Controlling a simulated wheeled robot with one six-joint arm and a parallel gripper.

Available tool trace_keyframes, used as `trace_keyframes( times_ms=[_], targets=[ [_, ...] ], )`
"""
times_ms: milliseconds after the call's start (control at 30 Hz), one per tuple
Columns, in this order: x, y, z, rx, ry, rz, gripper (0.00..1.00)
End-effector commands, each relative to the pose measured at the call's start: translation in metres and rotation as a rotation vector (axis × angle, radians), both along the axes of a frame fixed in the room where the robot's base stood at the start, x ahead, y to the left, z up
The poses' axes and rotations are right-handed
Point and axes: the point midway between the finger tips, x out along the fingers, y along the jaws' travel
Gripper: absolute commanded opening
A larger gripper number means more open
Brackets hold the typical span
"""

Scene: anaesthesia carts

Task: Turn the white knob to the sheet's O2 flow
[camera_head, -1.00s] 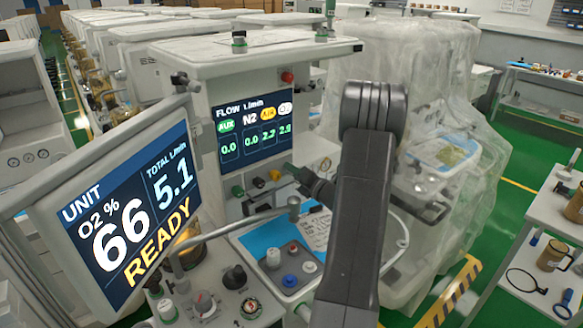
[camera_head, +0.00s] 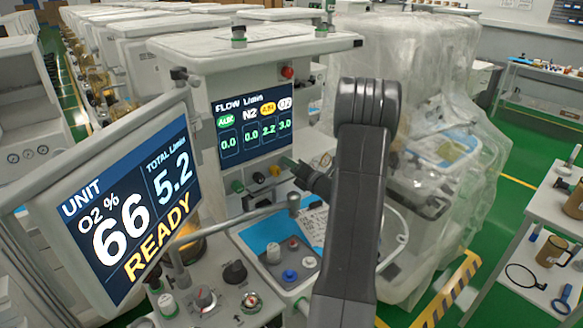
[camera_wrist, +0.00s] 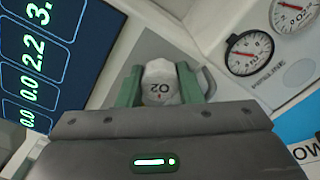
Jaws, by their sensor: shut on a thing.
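The white knob (camera_wrist: 161,80), marked O2, sits between the two green fingers of my gripper (camera_wrist: 160,72) in the wrist view. The fingers are shut on its sides. In the head view my gripper (camera_head: 291,165) is at the panel below the flow screen (camera_head: 255,127) and hides the knob. The flow screen reads AUX 0.0, N2 0.0, AIR about 2.2 and O2 3.0. The sheet (camera_head: 313,224) lies on the cart's worktop, partly behind my arm; its writing is too small to read. The wrist view shows only a corner of it (camera_wrist: 306,152).
The unit screen (camera_head: 125,215) at left reads O2 66 %, total 5.2 and READY. Black and yellow knobs (camera_head: 259,177) sit left of my gripper. Two gauges (camera_wrist: 249,53) are beside it. A metal bar (camera_head: 240,219) crosses the worktop. A plastic-covered cart stands at right.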

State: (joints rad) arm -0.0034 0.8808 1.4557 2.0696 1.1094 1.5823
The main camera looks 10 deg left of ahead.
Motion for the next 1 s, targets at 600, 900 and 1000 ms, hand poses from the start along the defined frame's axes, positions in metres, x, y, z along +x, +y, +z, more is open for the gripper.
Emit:
trace_keyframes(
  times_ms=[600, 900, 1000],
  targets=[
    [-0.0001, 0.0002, -0.0071, -0.295, -0.381, -0.001, 0.1],
    [-0.0002, 0.0001, -0.0053, -0.445, -0.572, 0.0, 0.1],
    [-0.0002, 0.0, -0.0042, -0.482, -0.619, -0.001, 0.1]
  ],
)
